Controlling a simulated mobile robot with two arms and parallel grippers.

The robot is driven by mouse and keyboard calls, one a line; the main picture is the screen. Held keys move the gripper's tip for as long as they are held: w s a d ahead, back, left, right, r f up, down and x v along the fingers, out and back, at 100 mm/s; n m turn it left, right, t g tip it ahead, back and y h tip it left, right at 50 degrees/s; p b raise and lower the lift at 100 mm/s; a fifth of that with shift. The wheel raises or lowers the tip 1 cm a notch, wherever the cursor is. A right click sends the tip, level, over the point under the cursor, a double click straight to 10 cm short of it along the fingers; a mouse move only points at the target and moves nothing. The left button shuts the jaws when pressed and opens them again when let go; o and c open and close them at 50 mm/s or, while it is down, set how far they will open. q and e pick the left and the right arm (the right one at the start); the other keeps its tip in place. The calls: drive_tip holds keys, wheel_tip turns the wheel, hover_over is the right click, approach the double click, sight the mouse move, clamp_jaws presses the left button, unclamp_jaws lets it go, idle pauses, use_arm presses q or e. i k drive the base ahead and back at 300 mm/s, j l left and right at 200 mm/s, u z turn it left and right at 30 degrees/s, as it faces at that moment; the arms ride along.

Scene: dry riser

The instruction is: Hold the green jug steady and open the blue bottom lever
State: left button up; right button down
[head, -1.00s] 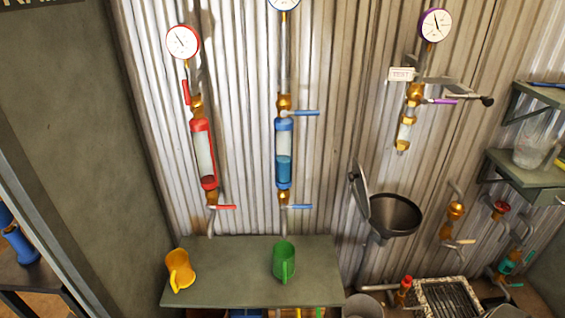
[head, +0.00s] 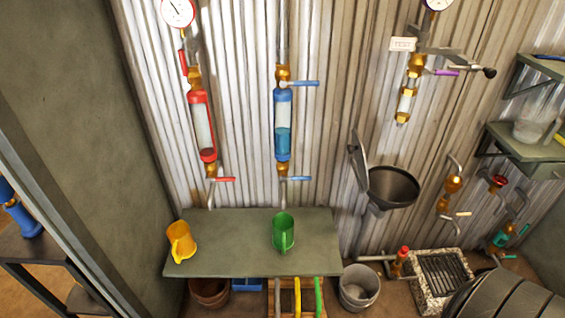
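The green jug (head: 283,232) stands upright on the grey-green shelf (head: 232,262), below the blue column's outlet pipe. The blue bottom lever (head: 297,178) sticks out to the right, level, under the blue sight tube (head: 283,127). The tube holds blue liquid in about its lower half. A second blue lever (head: 304,83) points right above the tube. Neither of my grippers shows in the head view.
A yellow jug (head: 180,242) stands on the shelf's left end. The red column (head: 202,127) with its red bottom lever (head: 225,179) is left of the blue one. A dark funnel (head: 392,187) is on the right. A grey bucket (head: 359,287) stands on the floor. The shelf between the jugs is clear.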

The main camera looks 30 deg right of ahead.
sight(301, 178)
drive_tip(key=i+l+z, duration=0.15)
drive_tip(key=l, duration=0.25)
drive_tip(key=i+l+z, duration=0.1)
drive_tip(key=l, duration=0.35)
drive_tip(key=i+l+z, duration=0.15)
drive_tip(key=l, duration=0.2)
drive_tip(key=i+l+z, duration=0.15)
drive_tip(key=l, duration=0.25)
drive_tip(key=k+l+u, duration=0.25)
drive_tip(key=i+l, duration=0.1)
drive_tip(key=l, duration=0.05)
